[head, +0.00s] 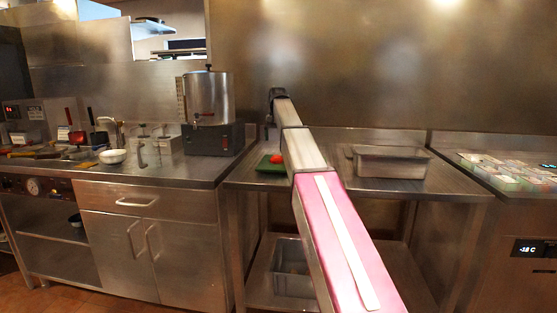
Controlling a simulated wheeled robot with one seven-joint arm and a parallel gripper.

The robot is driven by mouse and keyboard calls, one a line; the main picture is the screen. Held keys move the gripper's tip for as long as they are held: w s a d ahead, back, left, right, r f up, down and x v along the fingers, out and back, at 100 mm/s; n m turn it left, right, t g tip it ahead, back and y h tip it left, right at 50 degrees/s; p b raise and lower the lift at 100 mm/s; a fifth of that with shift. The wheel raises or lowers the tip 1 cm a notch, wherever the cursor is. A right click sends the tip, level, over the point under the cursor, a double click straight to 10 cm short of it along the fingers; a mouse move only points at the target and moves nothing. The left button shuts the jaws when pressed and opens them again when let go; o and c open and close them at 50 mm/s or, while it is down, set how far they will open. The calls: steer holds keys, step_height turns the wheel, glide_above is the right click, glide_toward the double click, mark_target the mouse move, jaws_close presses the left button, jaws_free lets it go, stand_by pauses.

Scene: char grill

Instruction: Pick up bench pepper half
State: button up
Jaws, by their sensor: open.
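A small red piece (276,158), which looks like the pepper half, lies on a green board or tray (264,167) on the left part of the middle steel bench (330,141). My arm crosses in front and hides the board's right side. My gripper (270,117) is at the far end of the arm, pointing down, above and slightly left of the red piece. It is open and small in view, with nothing seen in it.
A steel pan (392,162) stands on the bench's right side. A steel urn (207,97) on a dark base stands to the left. Packets fill the cold counter (511,170) at right. A steel wall (370,70) rises behind.

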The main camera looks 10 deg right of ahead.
mark_target(277, 156)
steer(key=f, duration=0.9)
steer(key=shift+a, duration=0.25)
steer(key=c, duration=1)
